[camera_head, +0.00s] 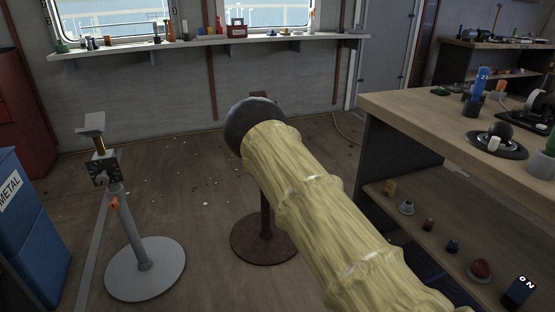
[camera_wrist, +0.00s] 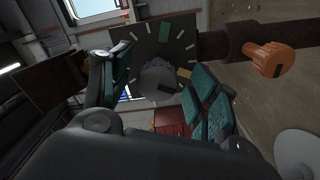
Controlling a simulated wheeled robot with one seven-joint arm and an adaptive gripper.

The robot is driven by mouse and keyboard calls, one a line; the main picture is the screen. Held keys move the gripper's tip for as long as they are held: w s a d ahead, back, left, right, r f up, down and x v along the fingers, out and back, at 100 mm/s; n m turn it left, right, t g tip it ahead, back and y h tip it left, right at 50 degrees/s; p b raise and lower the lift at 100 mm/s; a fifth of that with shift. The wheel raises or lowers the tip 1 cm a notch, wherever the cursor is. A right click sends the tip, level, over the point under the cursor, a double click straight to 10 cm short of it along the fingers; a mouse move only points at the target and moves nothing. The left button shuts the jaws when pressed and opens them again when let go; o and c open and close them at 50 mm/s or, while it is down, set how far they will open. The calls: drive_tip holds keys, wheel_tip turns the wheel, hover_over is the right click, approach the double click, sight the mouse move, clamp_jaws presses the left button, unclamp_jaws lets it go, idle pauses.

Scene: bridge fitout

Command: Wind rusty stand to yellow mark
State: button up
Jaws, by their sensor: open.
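The rusty stand has a dark red-brown round base (camera_head: 262,243) and post, in the middle of the head view; my arm hides most of its upper part. In the wrist view its post (camera_wrist: 222,43) runs sideways, with an orange knob (camera_wrist: 268,58) on it. A dark dial plate (camera_wrist: 148,45) carries white ticks, a green mark (camera_wrist: 165,32) and a yellow mark (camera_wrist: 184,73). A grey round knob (camera_wrist: 157,78) sits at the dial's middle. My gripper (camera_wrist: 158,90) is open, its green-padded fingers on either side of the knob. Contact cannot be told.
A grey stand (camera_head: 141,250) with its own dial box is at left, beside a blue METAL bin (camera_head: 35,225). A wooden workbench (camera_head: 400,110) with small items is at right. A window shelf (camera_head: 190,44) runs along the back. Floor between is mostly clear.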

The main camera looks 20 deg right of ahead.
drive_tip(key=s, duration=1.1)
drive_tip(key=shift+d, duration=0.2)
drive_tip(key=s+d+f+m+g+h, duration=0.25)
drive_tip(key=s+f+m+g, duration=0.45)
drive_tip(key=s+f, duration=1.65)
drive_tip(key=s+a+f+m+g, duration=0.2)
drive_tip(key=s+f+g, duration=0.15)
drive_tip(key=s, duration=0.65)
drive_tip(key=s+a+f+m+g, duration=0.1)
drive_tip(key=s+a+f+g, duration=0.2)
drive_tip(key=s, duration=0.6)
drive_tip(key=s+a+f+m+g, duration=0.2)
drive_tip(key=s+f, duration=0.3)
drive_tip(key=s, duration=0.5)
drive_tip(key=s+a+r+m+g+y, duration=0.1)
drive_tip(key=s+a, duration=0.2)
drive_tip(key=s, duration=0.4)
drive_tip(key=s+a+r+m+g+y, duration=0.1)
drive_tip(key=s+a+g, duration=0.1)
drive_tip(key=s, duration=0.4)
wheel_tip(320, 180, up, 30)
drive_tip(key=p, duration=3)
